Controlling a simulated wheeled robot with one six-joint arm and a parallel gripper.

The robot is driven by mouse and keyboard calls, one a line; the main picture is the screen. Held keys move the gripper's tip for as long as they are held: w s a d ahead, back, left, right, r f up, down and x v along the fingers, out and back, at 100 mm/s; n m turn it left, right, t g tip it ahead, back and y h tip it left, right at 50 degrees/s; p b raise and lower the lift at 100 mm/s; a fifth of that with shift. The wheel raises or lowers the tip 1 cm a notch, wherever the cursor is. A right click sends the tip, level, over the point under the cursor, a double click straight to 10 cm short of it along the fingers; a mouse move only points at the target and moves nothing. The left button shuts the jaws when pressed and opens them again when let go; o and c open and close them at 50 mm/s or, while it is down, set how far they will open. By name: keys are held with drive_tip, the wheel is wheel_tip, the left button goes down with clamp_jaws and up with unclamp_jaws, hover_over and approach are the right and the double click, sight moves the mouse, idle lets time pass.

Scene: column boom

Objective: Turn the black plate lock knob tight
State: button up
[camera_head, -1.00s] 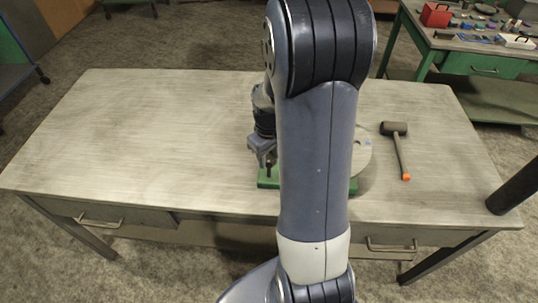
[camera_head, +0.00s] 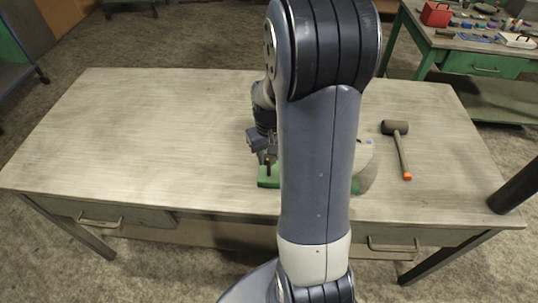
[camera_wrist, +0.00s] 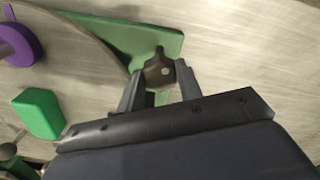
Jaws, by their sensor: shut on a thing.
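The black plate lock knob (camera_wrist: 157,72) shows in the wrist view at the end of my gripper (camera_wrist: 161,80), near a corner of a green base (camera_wrist: 120,35). My gripper's two fingers are shut on the knob, one on each side of it. In the head view my gripper (camera_head: 267,160) is just above the left end of the green base (camera_head: 268,182). My own arm hides most of the base there. A round pale plate (camera_wrist: 75,60) lies beside the knob, and part of it shows right of my arm in the head view (camera_head: 364,160).
A purple round part (camera_wrist: 20,44) and a green block (camera_wrist: 38,113) sit on the plate. A mallet (camera_head: 397,145) with an orange handle end lies to the right on the workbench (camera_head: 150,130). The bench's left half is clear. A second bench (camera_head: 470,45) stands behind.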

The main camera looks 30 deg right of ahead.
drive_tip(key=m+b, duration=0.1)
drive_tip(key=m, duration=0.6)
drive_tip(key=m+b, duration=0.1)
drive_tip(key=m, duration=0.3)
drive_tip(key=shift+m, duration=1.6)
drive_tip(key=o, duration=1)
drive_tip(key=shift+r, duration=0.1)
wheel_tip(320, 180, up, 11)
drive_tip(key=shift+f+b, duration=0.2)
drive_tip(key=shift+b, duration=0.25)
